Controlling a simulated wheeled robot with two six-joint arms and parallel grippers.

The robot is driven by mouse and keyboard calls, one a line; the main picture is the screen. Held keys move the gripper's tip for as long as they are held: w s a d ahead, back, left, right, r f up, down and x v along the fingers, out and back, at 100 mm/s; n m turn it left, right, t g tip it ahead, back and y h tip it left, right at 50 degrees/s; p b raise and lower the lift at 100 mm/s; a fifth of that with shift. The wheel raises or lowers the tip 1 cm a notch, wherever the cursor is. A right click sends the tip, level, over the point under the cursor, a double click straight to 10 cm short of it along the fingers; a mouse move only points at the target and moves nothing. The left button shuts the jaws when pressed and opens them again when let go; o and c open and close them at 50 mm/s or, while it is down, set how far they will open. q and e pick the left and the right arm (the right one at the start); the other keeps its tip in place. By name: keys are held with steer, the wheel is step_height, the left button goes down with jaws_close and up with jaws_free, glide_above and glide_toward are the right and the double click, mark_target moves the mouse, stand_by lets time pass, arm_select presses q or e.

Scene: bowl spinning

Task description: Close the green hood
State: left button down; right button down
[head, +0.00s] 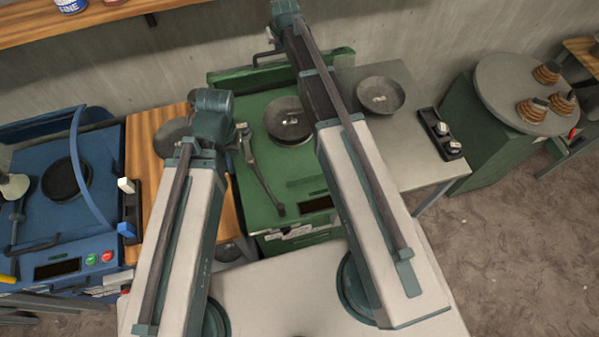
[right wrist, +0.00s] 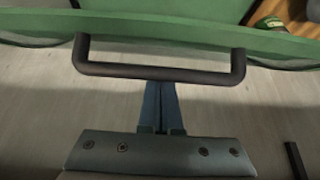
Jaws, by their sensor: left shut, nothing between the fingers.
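The green machine (head: 260,188) stands in the middle of the head view, with a dark bowl (head: 288,119) on its top. Its green hood (head: 228,77) is raised at the back, and the bowl is uncovered. The hood's dark handle (right wrist: 160,71) crosses the right wrist view. My right gripper (right wrist: 160,88) is shut, its fingertips close below the handle in that view. I cannot tell whether they touch it. My left gripper (head: 279,209) is shut and empty, pointing down above the left part of the green machine's top.
A blue machine (head: 30,150) stands at the left, beside a wooden table (head: 142,160). A grey table (head: 430,165) at the right holds a bowl (head: 380,95) and a dark block holder (head: 441,133). A round table (head: 500,70) with stacked rings stands further right. The wall is behind the hood.

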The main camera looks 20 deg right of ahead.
steer(key=s, duration=0.2)
steer(key=s+r+p, duration=0.1)
steer(key=s, duration=0.1)
steer(key=shift+s, duration=0.5)
steer(key=s, duration=0.4)
steer(key=shift+r, duration=0.2)
steer(key=shift+s, duration=0.1)
steer(key=s, duration=0.3)
steer(key=shift+s+d+f, duration=0.15)
